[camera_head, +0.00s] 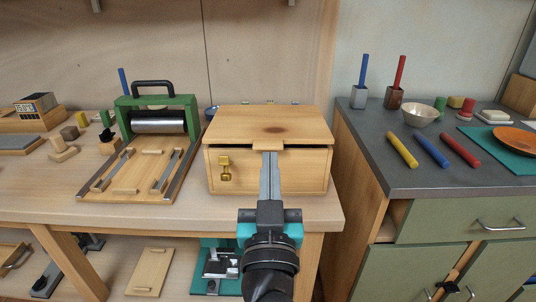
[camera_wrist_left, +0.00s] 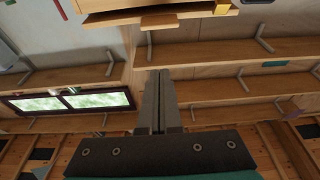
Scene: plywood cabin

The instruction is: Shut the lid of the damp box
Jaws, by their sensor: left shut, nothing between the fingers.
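The damp box (camera_head: 310,178) is a pale wooden box on the bench, with a brass clasp (camera_head: 225,168) on its front. Its lid (camera_head: 240,122) lies nearly flat over the top, with a dark line under its front edge; I cannot tell how far it is from fully seated. A small wooden tab sticks out at the lid's front middle. My left gripper (camera_head: 268,158) is shut and empty, its tips at the tab in the head view; contact is unclear. The left wrist view shows the shut fingers (camera_wrist_left: 158,75) below the box's edge and tab (camera_wrist_left: 160,24). My right gripper is not in view.
A green-framed roller press (camera_head: 158,102) stands left of the box on the bench (camera_head: 110,208). A grey-topped cabinet (camera_head: 400,180) at the right holds a bowl (camera_head: 420,115) and coloured sticks. A shelf below the bench carries a wooden board (camera_head: 150,272).

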